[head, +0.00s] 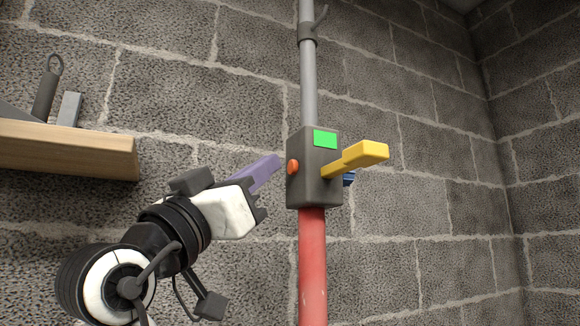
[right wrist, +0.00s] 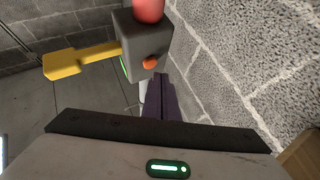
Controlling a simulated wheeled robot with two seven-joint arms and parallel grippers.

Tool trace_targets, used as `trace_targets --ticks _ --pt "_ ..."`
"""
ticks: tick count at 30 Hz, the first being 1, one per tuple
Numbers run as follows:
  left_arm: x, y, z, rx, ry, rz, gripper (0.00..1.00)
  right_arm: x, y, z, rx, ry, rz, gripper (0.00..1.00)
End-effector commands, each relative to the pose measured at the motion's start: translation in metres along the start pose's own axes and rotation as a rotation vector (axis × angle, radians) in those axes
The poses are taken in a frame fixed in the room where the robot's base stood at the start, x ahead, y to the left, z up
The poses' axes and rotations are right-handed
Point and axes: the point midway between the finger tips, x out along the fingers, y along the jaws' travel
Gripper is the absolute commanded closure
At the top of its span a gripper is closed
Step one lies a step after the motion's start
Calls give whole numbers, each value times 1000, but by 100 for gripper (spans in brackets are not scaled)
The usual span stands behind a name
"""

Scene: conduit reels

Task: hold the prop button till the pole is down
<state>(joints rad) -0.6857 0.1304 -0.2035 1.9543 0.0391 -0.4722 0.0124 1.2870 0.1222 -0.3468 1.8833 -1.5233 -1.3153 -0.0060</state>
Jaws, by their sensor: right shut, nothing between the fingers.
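The prop is an upright pole with a grey upper tube (head: 308,85), a dark grey box (head: 312,185) and a red lower tube (head: 312,265). The round orange button (head: 293,167) is on the box's left side; it also shows in the right wrist view (right wrist: 150,63). A yellow lever (head: 360,157) sticks out to the right, and a green panel (head: 325,138) is on the front. My right gripper (head: 277,161) is shut and empty, its purple fingertips pointing at the button from close by. I cannot tell whether they touch it. My left gripper is not in view.
A wooden shelf (head: 70,150) at the left holds a dark handled tool (head: 45,97) and a grey block (head: 69,109). Block walls stand behind and at the right. A collar with a small lever (head: 308,34) sits higher on the pole.

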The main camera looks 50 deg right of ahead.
Motion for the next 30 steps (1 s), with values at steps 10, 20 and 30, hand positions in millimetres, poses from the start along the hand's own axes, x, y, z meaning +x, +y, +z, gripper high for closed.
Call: trace_targets --ticks 10,20,30 --pt "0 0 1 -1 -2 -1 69 0 0 0 0 0 0 100" --pt "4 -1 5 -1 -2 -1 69 4 3 4 1 -1 1 100" --pt "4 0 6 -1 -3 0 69 6 4 4 0 0 0 100"
